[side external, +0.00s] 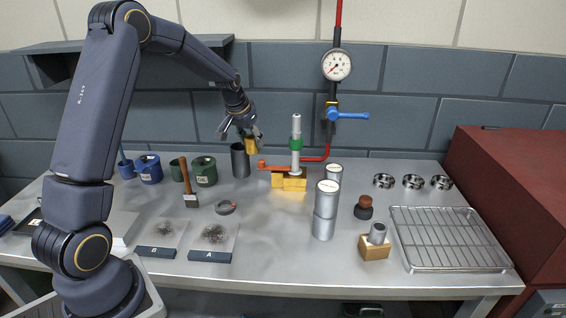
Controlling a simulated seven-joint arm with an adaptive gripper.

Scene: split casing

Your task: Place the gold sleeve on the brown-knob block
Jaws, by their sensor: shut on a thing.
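My gripper (248,136) hangs above the back left of the bench, shut on the gold sleeve (251,146). The sleeve is held up beside the mouth of a dark grey cup (240,161); I cannot tell whether they touch. The fingers hide part of the sleeve. A brown knob (364,201) sits on a small black base (363,213) to the right of the middle of the bench, apart from my gripper. Nothing shows around the knob.
Silver cans (325,210) stand left of the knob. A wooden block with a grey cylinder (375,246) and a wire rack (448,238) are at right. Front middle is clear.

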